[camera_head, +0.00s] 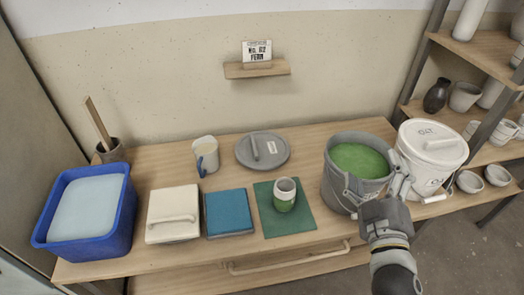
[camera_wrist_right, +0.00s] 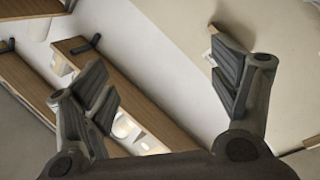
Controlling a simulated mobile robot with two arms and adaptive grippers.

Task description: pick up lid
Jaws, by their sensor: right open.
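A round grey lid (camera_head: 262,150) with a bar handle and a small label lies flat at the back middle of the table in the head view. A grey bucket (camera_head: 345,183) of green glaze stands open to its right. A white bucket (camera_head: 427,165) with a white lid (camera_head: 433,139) on it stands further right. My right gripper (camera_head: 388,187) is in front of the gap between the two buckets. In the right wrist view its fingers (camera_wrist_right: 165,85) are spread, with nothing held between them. I cannot tell whether it touches a bucket. My left gripper is out of view.
On the table (camera_head: 150,178) are a blue tub (camera_head: 122,215), a cream slab with a handle (camera_head: 173,227), a blue tile (camera_head: 228,210), a pitcher (camera_head: 206,157) and a green-dipped cup (camera_head: 285,196) on a green mat (camera_head: 300,222). Shelves (camera_head: 490,55) with pots stand at right.

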